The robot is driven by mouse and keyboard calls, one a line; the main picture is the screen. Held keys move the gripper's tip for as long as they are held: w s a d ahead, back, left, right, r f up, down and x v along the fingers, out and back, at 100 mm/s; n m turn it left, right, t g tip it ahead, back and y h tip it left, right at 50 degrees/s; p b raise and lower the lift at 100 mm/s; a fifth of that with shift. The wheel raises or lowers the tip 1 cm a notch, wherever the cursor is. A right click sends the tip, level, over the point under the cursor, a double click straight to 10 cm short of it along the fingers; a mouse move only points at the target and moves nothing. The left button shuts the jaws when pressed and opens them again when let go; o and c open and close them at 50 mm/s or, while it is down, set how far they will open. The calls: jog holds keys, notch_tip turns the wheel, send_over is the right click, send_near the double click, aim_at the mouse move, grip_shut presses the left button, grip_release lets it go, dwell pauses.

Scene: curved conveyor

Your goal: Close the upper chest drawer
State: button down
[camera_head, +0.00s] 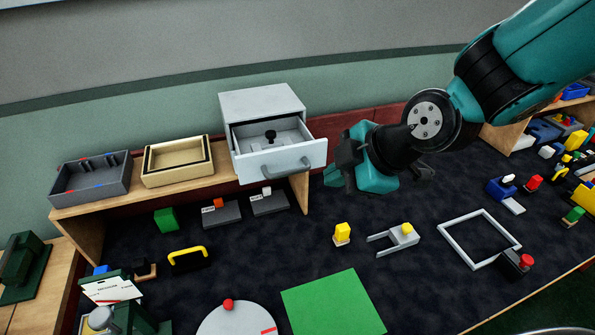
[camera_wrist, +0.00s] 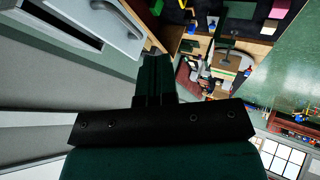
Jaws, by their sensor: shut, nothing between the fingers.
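A light grey chest (camera_head: 262,104) stands on the wooden shelf at the back. Its upper drawer (camera_head: 285,163) is pulled out towards the front, with a grey handle on its face and a small black object (camera_head: 270,137) inside. My gripper (camera_head: 330,178) is just right of the drawer's front, with its fingers together and empty. In the wrist view, the drawer front and its handle (camera_wrist: 118,22) show at the upper left, beside my gripper's fingertips (camera_wrist: 153,55). I cannot tell whether the fingers touch the drawer.
A grey tray (camera_head: 90,182) and a beige tray (camera_head: 178,165) stand left of the chest on the wooden shelf (camera_head: 66,213). Below, the dark table holds a green block (camera_head: 166,220), a yellow handle (camera_head: 188,253), a green plate (camera_head: 333,305) and a grey square frame (camera_head: 479,238).

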aim_at(306, 153)
jog(key=w+a+f+p, duration=0.5)
jog(key=w+a+f, duration=0.1)
jog(key=w, duration=0.1)
jog(key=shift+w+f, duration=0.15)
jog(key=shift+f, duration=0.2)
